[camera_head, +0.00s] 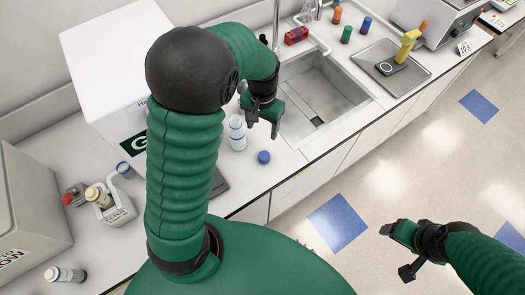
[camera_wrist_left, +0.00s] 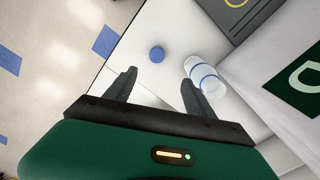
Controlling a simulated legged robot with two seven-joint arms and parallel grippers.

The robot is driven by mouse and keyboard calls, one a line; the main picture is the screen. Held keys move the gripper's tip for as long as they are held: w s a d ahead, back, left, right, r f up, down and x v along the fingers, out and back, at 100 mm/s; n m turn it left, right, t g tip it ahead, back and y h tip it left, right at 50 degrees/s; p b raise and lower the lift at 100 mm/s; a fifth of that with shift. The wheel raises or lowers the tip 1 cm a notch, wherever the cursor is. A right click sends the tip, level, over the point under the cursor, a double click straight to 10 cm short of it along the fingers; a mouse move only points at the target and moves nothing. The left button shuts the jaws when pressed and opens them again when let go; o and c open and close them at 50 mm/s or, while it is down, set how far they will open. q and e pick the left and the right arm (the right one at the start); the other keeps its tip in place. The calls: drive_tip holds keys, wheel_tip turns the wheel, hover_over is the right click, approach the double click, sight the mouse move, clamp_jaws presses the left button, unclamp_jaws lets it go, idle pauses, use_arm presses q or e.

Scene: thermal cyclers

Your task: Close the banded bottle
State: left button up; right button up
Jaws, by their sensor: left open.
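The white banded bottle (camera_head: 237,136) with blue bands stands upright on the counter, left of the sink; no blue cap shows on its top. A round blue cap (camera_head: 263,157) lies on the counter beside it, apart from it. My left gripper (camera_head: 261,119) is open and empty, above the counter near the bottle. In the left wrist view, the gripper (camera_wrist_left: 159,77) has its fingers spread, with the cap (camera_wrist_left: 157,54) in line with the gap and the bottle (camera_wrist_left: 207,77) beyond the right finger. My right gripper (camera_head: 394,252) is open and empty over the floor.
A white box-shaped machine (camera_head: 105,60) stands behind my left arm. The sink (camera_head: 318,92) is to the right, with several colored caps or tubes behind it. A small rack with a bottle (camera_head: 117,207) and a lying bottle (camera_head: 65,274) are at the left.

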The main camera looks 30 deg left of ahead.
use_arm(q)
drive_tip(key=d, duration=0.2)
drive_tip(key=p, duration=0.1)
hover_over(264, 156)
drive_tip(key=a, duration=0.1)
wheel_tip(264, 156, down, 11)
drive_tip(key=shift+f, duration=0.1)
drive_tip(key=shift+d+f, duration=0.1)
drive_tip(key=shift+f, duration=0.05)
drive_tip(key=shift+s+d, duration=0.1)
drive_tip(key=shift+d, duration=0.6)
drive_tip(key=f, duration=0.1)
drive_tip(key=f+p, duration=0.1)
drive_tip(key=f, duration=0.1)
drive_tip(key=a+f+p, duration=0.1)
drive_tip(key=f, duration=0.1)
drive_tip(key=shift+w, duration=0.25)
drive_tip(key=shift+a+f, duration=0.1)
drive_tip(key=shift+f, duration=0.05)
drive_tip(key=shift+d, duration=0.45)
drive_tip(key=c, duration=0.9)
drive_tip(key=shift+a, duration=0.2)
clamp_jaws()
use_arm(e)
drive_tip(key=r, duration=0.2)
drive_tip(key=d+r, duration=0.1)
drive_tip(key=shift+s+d, duration=0.1)
drive_tip(key=shift+s, duration=0.2)
